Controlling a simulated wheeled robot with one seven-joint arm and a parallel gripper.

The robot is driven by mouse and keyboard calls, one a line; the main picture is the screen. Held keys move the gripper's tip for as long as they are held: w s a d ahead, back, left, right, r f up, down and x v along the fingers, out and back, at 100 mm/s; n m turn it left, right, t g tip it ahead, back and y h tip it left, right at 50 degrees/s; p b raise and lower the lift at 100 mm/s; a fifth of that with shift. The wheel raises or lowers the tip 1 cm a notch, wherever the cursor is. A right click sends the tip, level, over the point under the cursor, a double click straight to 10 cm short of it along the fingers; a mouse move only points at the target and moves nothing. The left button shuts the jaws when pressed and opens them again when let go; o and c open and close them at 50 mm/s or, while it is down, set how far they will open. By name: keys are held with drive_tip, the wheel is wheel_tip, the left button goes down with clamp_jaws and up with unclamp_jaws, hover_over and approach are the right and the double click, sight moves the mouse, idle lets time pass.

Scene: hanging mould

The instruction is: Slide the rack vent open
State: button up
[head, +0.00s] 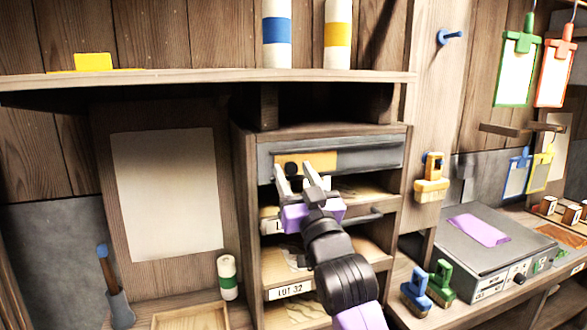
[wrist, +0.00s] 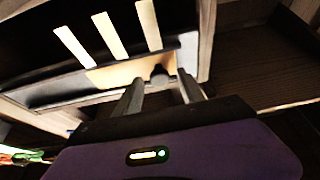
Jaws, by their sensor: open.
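The rack vent (head: 360,159) is a grey panel across the top of the wooden rack, with an orange-tan plate (head: 321,160) toward its left part. In the wrist view the vent shows a tan plate (wrist: 115,75) and three pale bars on a dark face. A small dark knob (wrist: 159,73) stands on the plate's edge. My gripper (head: 295,175) is in front of the vent's left part. In the wrist view my gripper (wrist: 160,80) is open, with one finger on each side of the knob. Whether the fingers touch the knob is not clear.
Below the vent are rack shelves with trays, one labelled LOT 32 (head: 289,291). A shelf (head: 200,80) juts out above, holding two white cylinders (head: 277,35). A grey box device (head: 490,255) and small coloured brushes (head: 415,292) stand at the right.

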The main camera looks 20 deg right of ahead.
drive_tip(key=shift+w+r, duration=0.1)
drive_tip(key=shift+w, duration=0.2)
clamp_jaws()
idle(1.3)
